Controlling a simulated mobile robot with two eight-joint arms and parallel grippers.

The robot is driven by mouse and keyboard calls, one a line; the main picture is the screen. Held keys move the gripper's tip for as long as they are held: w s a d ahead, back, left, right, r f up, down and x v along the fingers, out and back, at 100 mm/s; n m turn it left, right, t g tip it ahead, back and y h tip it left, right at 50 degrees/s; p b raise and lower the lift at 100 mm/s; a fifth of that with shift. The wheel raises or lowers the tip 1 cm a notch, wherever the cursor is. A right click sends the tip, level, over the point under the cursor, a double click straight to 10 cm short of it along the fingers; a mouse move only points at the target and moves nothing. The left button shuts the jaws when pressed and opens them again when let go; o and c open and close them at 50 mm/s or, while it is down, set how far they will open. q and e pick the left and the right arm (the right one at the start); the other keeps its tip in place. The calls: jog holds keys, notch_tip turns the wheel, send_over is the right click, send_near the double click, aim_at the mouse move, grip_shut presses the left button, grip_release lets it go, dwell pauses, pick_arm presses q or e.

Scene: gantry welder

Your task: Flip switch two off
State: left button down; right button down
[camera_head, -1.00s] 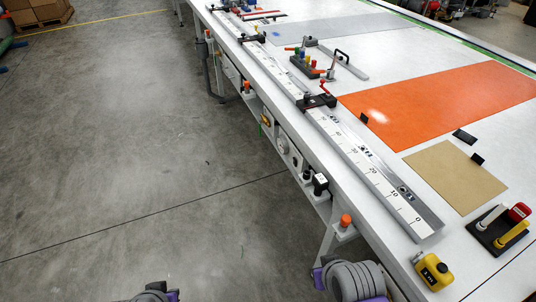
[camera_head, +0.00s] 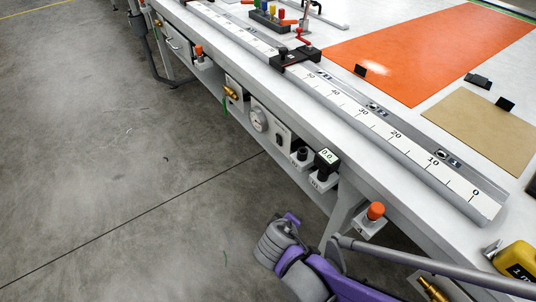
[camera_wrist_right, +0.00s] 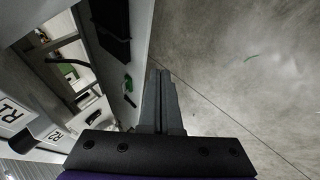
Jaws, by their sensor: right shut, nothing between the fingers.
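I cannot make out which part is switch two. In the head view the bench front carries a round dial (camera_head: 259,119), a brass fitting (camera_head: 230,93), a black knob (camera_head: 302,153) and a small box with a 0.0 display (camera_head: 326,158). My right gripper (camera_wrist_right: 160,80) is shut and empty in the right wrist view, pointing along the bench's underside beside the floor. A small green part (camera_wrist_right: 128,83) is left of its fingertips, apart from them. In the head view my right arm is low in front of the bench; its fingertips are not clear. My left gripper is not in view.
An orange button (camera_head: 375,211) sits on a bracket near the bench's right end; another orange button (camera_head: 198,50) is farther left. A long ruler rail (camera_head: 400,140) runs along the bench edge. A yellow tape measure (camera_head: 517,262) is at lower right. The concrete floor (camera_head: 110,170) at left is clear.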

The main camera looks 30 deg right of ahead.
jog(key=w+a+r+n+t+h, duration=0.1)
jog(key=w+r+n+t+h, duration=0.1)
jog(key=w, duration=0.4)
jog(key=w+a+r+n+t+h, duration=0.2)
jog(key=w+r+n+t+h, duration=0.1)
jog(key=w+n+t+h, duration=0.1)
jog(key=w+n+t, duration=0.1)
jog(key=w+t, duration=0.1)
jog(key=shift+a+r+t, duration=0.15)
jog(key=shift+r+t, duration=0.15)
jog(key=shift+t, duration=0.1)
send_near(277, 137)
jog(key=w, duration=0.5)
jog(key=d, duration=0.3)
jog(key=shift+d+r+b, duration=0.15)
jog(key=shift+d+b, duration=0.15)
jog(key=shift+b, duration=0.1)
jog(key=shift+d, duration=0.1)
